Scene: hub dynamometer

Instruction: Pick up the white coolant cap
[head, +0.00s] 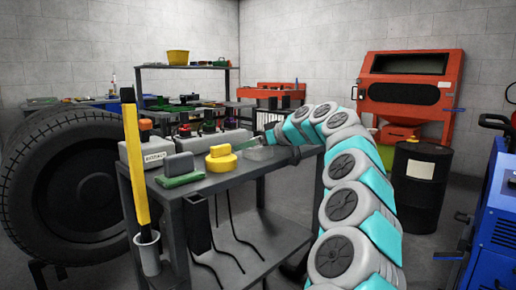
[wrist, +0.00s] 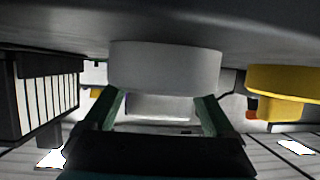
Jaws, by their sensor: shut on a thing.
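The white coolant cap (wrist: 165,68) is a wide pale disc with a narrower part (wrist: 160,105), seen close up in the middle of the wrist view. My gripper (wrist: 163,103) has its two green fingers on either side of the narrower part and is shut on it. The wide part lies against or very near the dark bench surface (wrist: 150,22); I cannot tell whether there is a gap. In the head view my gripper (head: 271,136) is low over the right part of the grey bench top, and the cap cannot be made out clearly there.
A yellow cap (head: 221,158) sits left of my gripper on the bench (head: 213,184); it also shows in the wrist view (wrist: 285,82). A grey block on a green base (head: 180,178) and a labelled grey box (head: 150,154) stand farther left. A black drum (head: 420,190) stands right of my arm.

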